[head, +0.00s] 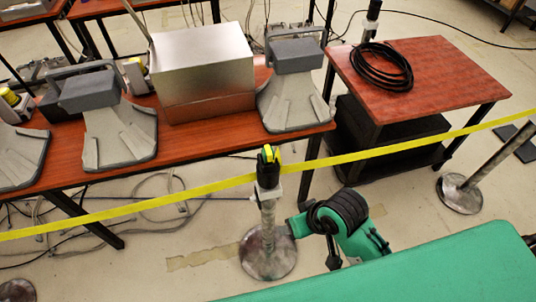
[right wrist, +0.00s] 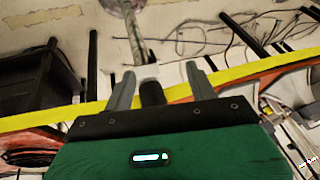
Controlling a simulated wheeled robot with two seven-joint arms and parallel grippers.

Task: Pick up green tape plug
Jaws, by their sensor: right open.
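A small green-and-yellow piece (head: 276,154), which looks like the green tape plug, sits at the top of the black head (head: 267,173) of the near post. Yellow tape (head: 205,189) meets the post there. My right arm (head: 338,212) comes in from the lower right, close beside the post. In the right wrist view my right gripper (right wrist: 160,70) is open, its grey fingers on either side of the black post head (right wrist: 152,92). I cannot make out the plug in that view, and no grip on it shows. My left gripper is out of view.
The yellow tape continues right towards another metal post (head: 462,188). A green surface (head: 430,275) fills the lower right.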

